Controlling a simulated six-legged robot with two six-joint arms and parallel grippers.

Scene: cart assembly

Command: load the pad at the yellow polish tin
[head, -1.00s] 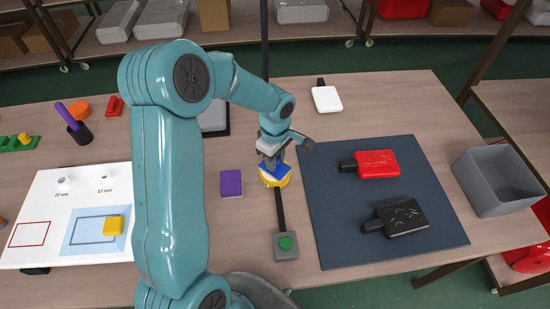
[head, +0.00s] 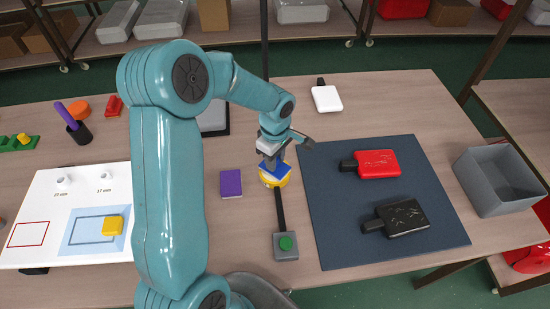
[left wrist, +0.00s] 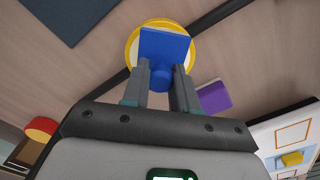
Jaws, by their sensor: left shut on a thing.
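The yellow polish tin (head: 283,182) is round and stands on the table at the left edge of the dark blue mat. It also shows in the left wrist view (left wrist: 131,47). My left gripper (head: 270,160) is shut on the blue pad (head: 276,171), holding it by a round knob (left wrist: 161,77). The pad's square blue plate (left wrist: 165,46) is over the tin and covers most of it. I cannot tell whether the pad touches the tin's contents. My right gripper is not in view.
The dark mat (head: 335,230) holds a red block (head: 377,164) and a black block (head: 404,218). A purple block (head: 231,183) lies left of the tin. A white board (head: 40,195) lies left, a grey bin (head: 490,195) right.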

